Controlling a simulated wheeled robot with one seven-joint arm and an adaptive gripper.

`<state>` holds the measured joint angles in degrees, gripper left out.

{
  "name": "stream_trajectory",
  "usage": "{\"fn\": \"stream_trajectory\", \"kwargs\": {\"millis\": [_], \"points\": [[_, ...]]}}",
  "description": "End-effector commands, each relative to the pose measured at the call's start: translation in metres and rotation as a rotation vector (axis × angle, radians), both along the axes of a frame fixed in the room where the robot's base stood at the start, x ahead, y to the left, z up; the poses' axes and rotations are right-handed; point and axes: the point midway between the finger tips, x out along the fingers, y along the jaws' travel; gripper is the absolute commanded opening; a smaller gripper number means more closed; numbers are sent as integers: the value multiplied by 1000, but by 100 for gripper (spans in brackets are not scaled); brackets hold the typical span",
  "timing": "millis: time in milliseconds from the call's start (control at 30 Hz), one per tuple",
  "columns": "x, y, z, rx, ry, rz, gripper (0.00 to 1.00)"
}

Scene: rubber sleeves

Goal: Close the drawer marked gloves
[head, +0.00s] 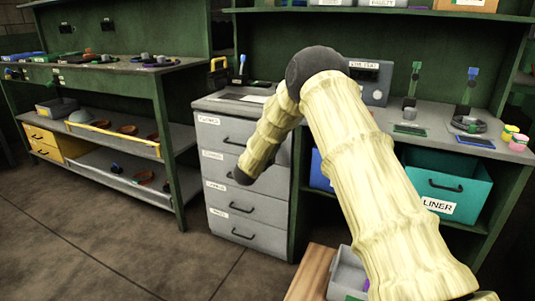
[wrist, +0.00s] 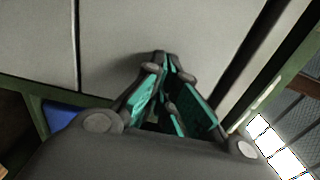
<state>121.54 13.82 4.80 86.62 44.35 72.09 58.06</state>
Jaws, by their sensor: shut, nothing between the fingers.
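A grey cabinet (head: 246,130) with a stack of drawers stands left of centre in the head view. Each drawer has a dark handle and a small white label; the lettering is too small to read surely, so I cannot tell which is marked gloves. My forearm covers the right part of the upper drawers. The drawer fronts look about flush, with no clearly pulled-out drawer. My gripper (wrist: 164,62) shows in the wrist view, shut and empty, teal pads together, its tips close to a plain grey panel (wrist: 120,40). I cannot tell whether they touch it. In the head view its fingers are hidden.
A green workbench (head: 165,85) with a lower shelf stands at left. Teal (head: 440,185) and blue (head: 319,173) bins sit under the bench right of the cabinet. A grey tray (head: 347,272) is near the bottom. The floor (head: 150,255) before the cabinet is clear.

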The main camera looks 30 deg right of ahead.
Motion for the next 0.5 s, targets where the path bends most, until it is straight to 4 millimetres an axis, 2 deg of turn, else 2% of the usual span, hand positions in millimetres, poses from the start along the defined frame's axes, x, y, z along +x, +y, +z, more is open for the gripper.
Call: {"fn": "stream_trajectory", "kwargs": {"millis": [133, 500], "points": [[6, -8, 0, 1, -1, -1, 0], [10, -13, 3, -2, -4, -1, 0]]}}
